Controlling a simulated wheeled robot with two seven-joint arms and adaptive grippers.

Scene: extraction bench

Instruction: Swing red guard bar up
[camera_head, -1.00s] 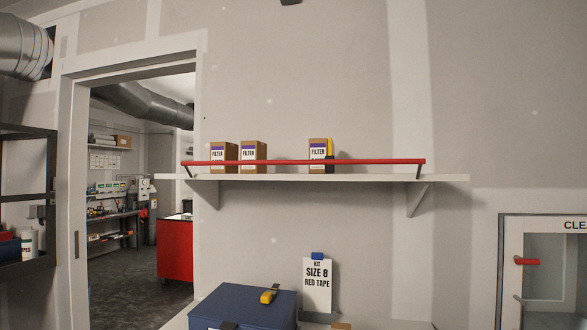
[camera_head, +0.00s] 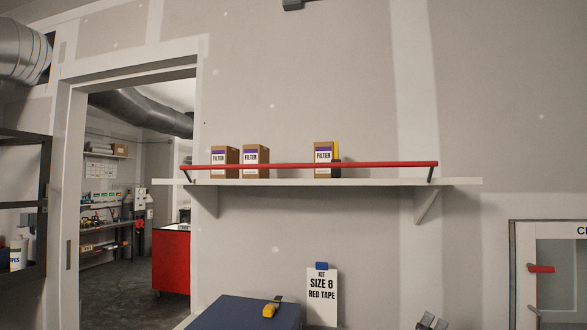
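The red guard bar (camera_head: 310,165) runs level along the front of the white wall shelf (camera_head: 390,183), on short dark end arms, across the lower part of the boxes. Two brown filter boxes (camera_head: 225,161) (camera_head: 256,161) stand behind it at left. A third filter box (camera_head: 323,158) stands nearer the middle, with a yellow and black item (camera_head: 336,158) against its right side. A grey part that looks like the tip of my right gripper (camera_head: 432,321) shows at the bottom edge, well below the shelf and apart from the bar. Its opening is unclear. My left gripper is out of view.
Below the shelf are a blue case (camera_head: 240,314) with a yellow tool (camera_head: 271,308) on it and a "SIZE 8 RED TAPE" kit card (camera_head: 321,296). A glass-fronted cabinet (camera_head: 560,270) is at right, a doorway at left. The space before the bar is clear.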

